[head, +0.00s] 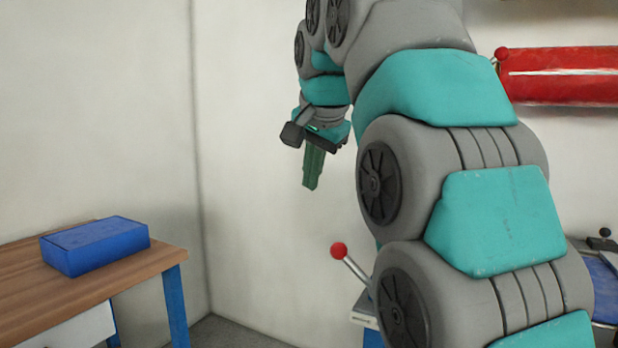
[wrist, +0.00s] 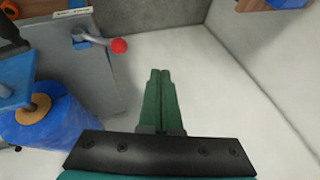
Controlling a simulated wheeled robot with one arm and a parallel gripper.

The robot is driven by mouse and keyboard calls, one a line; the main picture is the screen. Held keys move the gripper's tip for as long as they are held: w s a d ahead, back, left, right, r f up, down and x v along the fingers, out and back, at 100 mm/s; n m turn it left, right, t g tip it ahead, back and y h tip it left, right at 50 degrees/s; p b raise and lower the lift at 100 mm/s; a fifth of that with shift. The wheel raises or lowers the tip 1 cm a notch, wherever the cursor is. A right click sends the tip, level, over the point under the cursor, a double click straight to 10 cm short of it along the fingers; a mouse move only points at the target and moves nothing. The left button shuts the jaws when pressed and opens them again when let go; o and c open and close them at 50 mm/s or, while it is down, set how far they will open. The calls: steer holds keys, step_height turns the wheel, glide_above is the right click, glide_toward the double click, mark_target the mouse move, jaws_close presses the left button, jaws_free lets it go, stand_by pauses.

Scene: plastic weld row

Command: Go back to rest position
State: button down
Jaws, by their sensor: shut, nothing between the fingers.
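My gripper (head: 311,186) hangs from my teal and grey arm in the head view, pointing down in front of the pale wall. It is above the floor, between the wooden table and the red-knobbed lever. In the wrist view my gripper (wrist: 159,72) shows its two green fingers side by side and touching. Nothing is between them. My arm hides much of the right side of the head view.
A blue box (head: 95,245) sits on a wooden table (head: 40,290) at the left. A red-knobbed lever (head: 339,250) sticks up right of centre; it also shows in the wrist view (wrist: 118,46). A red thing (head: 565,90) is at upper right. A blue roll (wrist: 50,125) stands at left. Floor below is clear.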

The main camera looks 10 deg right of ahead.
steer(key=s+d+f+n+g, duration=0.3)
steer(key=s+f+n+g, duration=0.1)
steer(key=s+f, duration=1.3)
steer(key=s+d+f+n+g, duration=0.3)
steer(key=s+f, duration=1.4)
steer(key=f, duration=0.7)
steer(key=shift+s+n+g, duration=0.25)
steer(key=shift+n+g, duration=0.45)
steer(key=shift+g, duration=0.1)
steer(key=shift+f, duration=0.1)
